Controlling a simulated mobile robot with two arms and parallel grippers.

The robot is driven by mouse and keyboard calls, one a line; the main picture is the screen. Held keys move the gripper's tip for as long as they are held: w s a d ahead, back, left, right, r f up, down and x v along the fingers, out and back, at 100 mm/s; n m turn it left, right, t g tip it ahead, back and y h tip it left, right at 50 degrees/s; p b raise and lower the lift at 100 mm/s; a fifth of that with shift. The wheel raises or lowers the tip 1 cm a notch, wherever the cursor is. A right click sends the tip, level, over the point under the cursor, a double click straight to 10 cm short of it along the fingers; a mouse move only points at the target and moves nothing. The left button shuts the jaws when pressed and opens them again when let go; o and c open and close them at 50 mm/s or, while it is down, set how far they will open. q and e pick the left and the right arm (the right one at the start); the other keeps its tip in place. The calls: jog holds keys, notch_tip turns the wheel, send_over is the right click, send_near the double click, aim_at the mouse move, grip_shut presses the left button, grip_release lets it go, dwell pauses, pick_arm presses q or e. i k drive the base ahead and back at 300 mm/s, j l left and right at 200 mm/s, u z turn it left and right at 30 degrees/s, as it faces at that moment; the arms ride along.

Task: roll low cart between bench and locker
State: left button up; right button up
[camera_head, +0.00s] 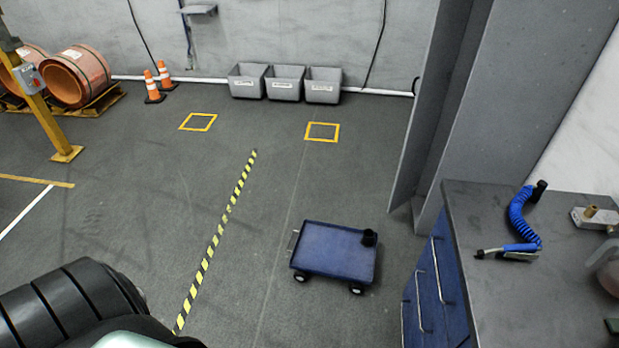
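A low blue cart (333,249) with black wheels stands on the grey floor, right of the striped floor line. A small black object (369,238) sits at its right back corner, and a metal handle (293,241) shows at its left end. The bench (540,280) with blue drawers and a dark top is at the right. A tall grey locker (530,90) stands behind the bench, with its door (428,100) swung open to the left. The cart is apart from both. A black, ribbed part of my arm fills the lower left corner. Neither gripper shows.
Yellow-black tape (216,239) runs along the floor left of the cart. Three grey bins (284,83) line the back wall, with orange cones (153,87) and copper rolls (77,77) at left. Floor behind the cart is clear. A blue coiled hose (520,215) lies on the bench.

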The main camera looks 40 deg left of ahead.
aim_at(320, 249)
jog(key=u, duration=0.8)
